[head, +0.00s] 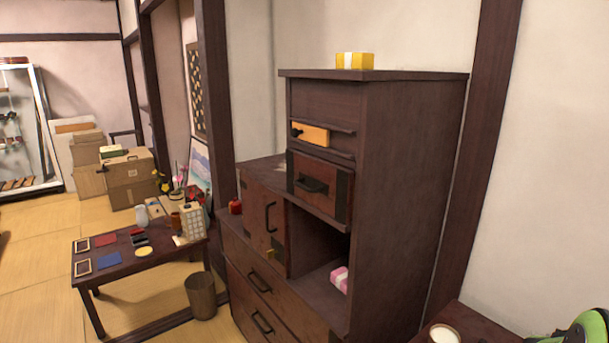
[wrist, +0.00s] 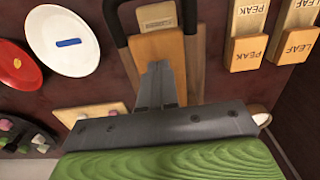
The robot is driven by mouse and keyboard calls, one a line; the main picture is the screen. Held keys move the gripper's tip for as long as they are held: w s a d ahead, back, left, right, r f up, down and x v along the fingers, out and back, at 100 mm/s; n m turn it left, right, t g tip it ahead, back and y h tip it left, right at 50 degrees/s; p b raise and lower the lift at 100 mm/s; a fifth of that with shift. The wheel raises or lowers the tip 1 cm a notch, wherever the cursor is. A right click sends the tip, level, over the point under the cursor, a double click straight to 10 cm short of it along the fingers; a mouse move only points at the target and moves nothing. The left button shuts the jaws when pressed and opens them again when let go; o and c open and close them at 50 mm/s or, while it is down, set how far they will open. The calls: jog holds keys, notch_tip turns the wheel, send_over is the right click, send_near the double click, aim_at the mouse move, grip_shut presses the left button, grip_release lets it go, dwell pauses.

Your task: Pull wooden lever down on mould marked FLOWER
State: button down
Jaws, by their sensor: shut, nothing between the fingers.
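In the wrist view a wooden mould (wrist: 158,46) lies beneath my gripper, with a small label (wrist: 157,14) at the top edge whose lettering I cannot read. Dark bars run along both sides of it. I cannot tell for certain which part is the lever or whether this mould is marked FLOWER. My gripper (wrist: 158,72) is shut and empty, its fingertips over the near edge of the wooden block; contact cannot be told. To the right are moulds marked PEAK (wrist: 247,52) and LEAF (wrist: 290,48), upside down in view. The head view shows no moulds.
In the wrist view, a white plate (wrist: 75,62) with a blue piece and a red dish (wrist: 15,65) lie left. A pale board (wrist: 92,114) lies below them. In the head view, a dark cabinet (head: 415,180) stands centre and a low table (head: 115,262) left.

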jog(key=shift+f+b, duration=1.15)
jog(key=shift+f, duration=0.1)
dwell(1.4)
dwell(0.9)
notch_tip(320, 180, up, 7)
jog(key=p, duration=0.5)
jog(key=shift+p, duration=0.35)
jog(key=shift+r, duration=0.1)
